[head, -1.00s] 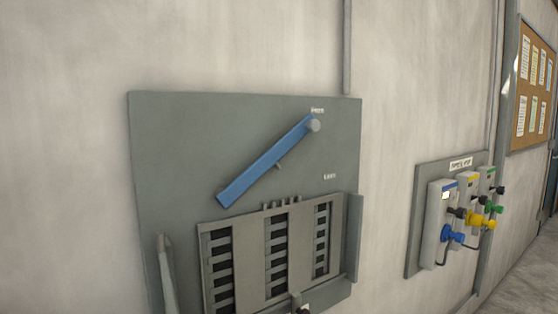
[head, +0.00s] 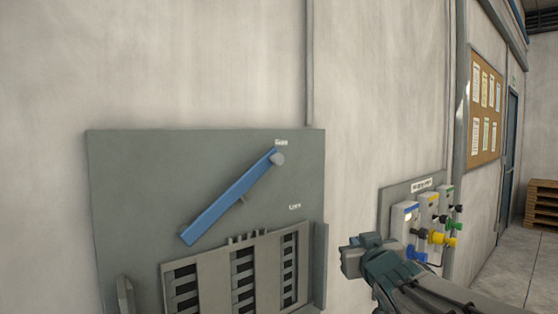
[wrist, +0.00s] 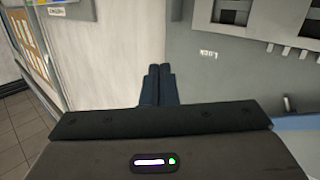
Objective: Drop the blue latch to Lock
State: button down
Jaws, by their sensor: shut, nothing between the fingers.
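The blue latch (head: 228,200) is a long bar on a grey wall panel (head: 120,170). It slants from its low left end up to a grey round knob (head: 278,158) at the upper right. The knob is beside the upper label (head: 281,142), well above the lower label (head: 295,206). In the wrist view a label (wrist: 208,54) appears upside down, and a blue strip of the latch (wrist: 298,122) shows at the right edge. My gripper (head: 347,260) is right of the panel and below the knob. Its fingers (wrist: 158,72) are shut, empty and apart from the latch.
Below the latch is a slotted grey block (head: 213,277). To the right, a small board (head: 395,193) carries several units with blue, yellow and green plugs, partly behind my arm. Farther right are a corkboard (head: 486,105) and wooden pallets (head: 541,205). Bare wall separates the panels.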

jog(key=a+r+n+g+y+p, duration=0.1)
jog(key=a+r+n+y, duration=0.3)
jog(key=r+n+y, duration=0.3)
jog(key=a+r+n+g+y+p, duration=0.1)
jog(key=a+r+n+y, duration=0.4)
jog(key=r+y, duration=0.5)
jog(key=shift+s+r+n+g+y, duration=0.35)
jog(key=shift+n+y, duration=0.25)
jog(key=shift+n, duration=0.8)
jog(key=p+x, duration=0.5)
jog(key=x, duration=0.5)
jog(key=f, duration=0.1)
jog(key=w+f, duration=0.1)
jog(key=d+f, duration=0.1)
jog(key=shift+w+f, duration=0.25)
jog(key=shift+f, duration=0.05)
